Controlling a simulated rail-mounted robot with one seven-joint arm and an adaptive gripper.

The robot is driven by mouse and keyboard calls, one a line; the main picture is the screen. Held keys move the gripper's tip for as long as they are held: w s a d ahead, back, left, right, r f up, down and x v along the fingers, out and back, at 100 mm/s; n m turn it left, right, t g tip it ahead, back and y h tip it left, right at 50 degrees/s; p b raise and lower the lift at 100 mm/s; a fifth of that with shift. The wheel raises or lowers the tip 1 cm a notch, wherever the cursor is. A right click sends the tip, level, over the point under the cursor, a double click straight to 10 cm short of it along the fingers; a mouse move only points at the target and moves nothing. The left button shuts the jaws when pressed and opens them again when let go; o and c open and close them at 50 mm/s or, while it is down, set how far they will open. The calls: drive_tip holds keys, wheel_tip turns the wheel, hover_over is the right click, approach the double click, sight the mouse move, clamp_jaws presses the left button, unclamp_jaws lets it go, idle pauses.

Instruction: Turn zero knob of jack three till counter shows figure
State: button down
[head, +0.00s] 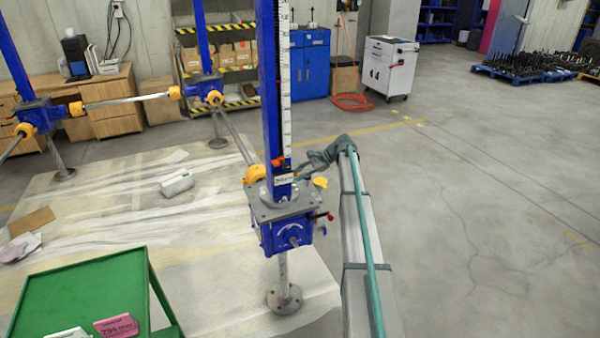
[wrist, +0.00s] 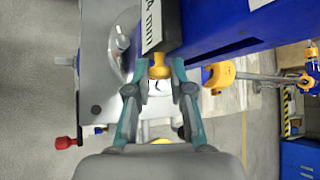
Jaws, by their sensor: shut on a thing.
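The nearest screw jack (head: 268,100) has a tall blue column with a white scale and a blue gearbox (head: 288,232) under a grey plate. I cannot read its number. My gripper (head: 300,177) is at the column's foot, on its right side. In the wrist view my gripper (wrist: 160,72) has its teal fingers shut on a small brass-yellow knob (wrist: 159,66). A white plate with dark marks (wrist: 153,25) is just beyond the knob; in the head view a small white plate (head: 284,179) shows there. No counter figure is legible.
A green cart (head: 85,285) at the lower left holds a pink card (head: 116,326) reading about "734 mm". A red-knobbed lever (head: 325,216) sticks out right of the gearbox. Shafts (head: 235,135) link to further jacks (head: 205,88). The floor at right is clear.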

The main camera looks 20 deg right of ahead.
idle(0.3)
drive_tip(key=c, duration=1.1)
unclamp_jaws()
drive_tip(key=shift+o, duration=0.2)
drive_tip(key=v, duration=1.2)
drive_tip(key=shift+w, duration=0.1)
